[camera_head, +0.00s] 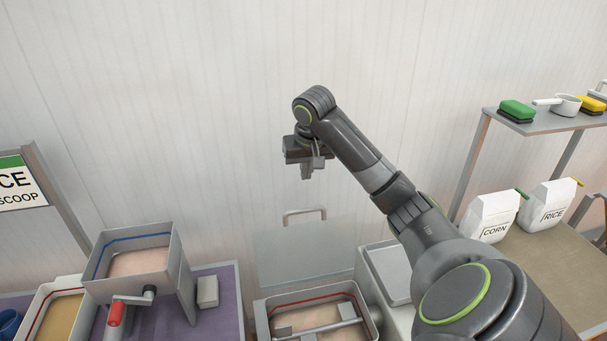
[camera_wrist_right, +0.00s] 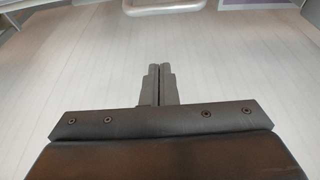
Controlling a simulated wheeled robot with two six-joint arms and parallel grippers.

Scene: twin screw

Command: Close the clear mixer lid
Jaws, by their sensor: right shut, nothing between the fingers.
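The clear mixer lid (camera_head: 300,250) stands raised at the back of the mixer, with a grey handle (camera_head: 304,212) along its top edge. The mixer (camera_head: 262,312) is an open metal box with a red line inside, a bar across it and pale material at the bottom. My right gripper (camera_head: 307,172) is above the lid handle, apart from it, pointing down. It is shut and empty; its fingers (camera_wrist_right: 160,82) are together in the right wrist view. The handle (camera_wrist_right: 165,6) shows at the top edge of that view. My left gripper is not in view.
A metal hopper (camera_head: 140,262) with a blue line and a red-handled crank (camera_head: 115,312) stands at left on a purple surface. A grey box (camera_head: 388,275) is right of the mixer. White CORN (camera_head: 490,216) and RICE (camera_head: 548,206) bags stand at right under a shelf (camera_head: 540,122).

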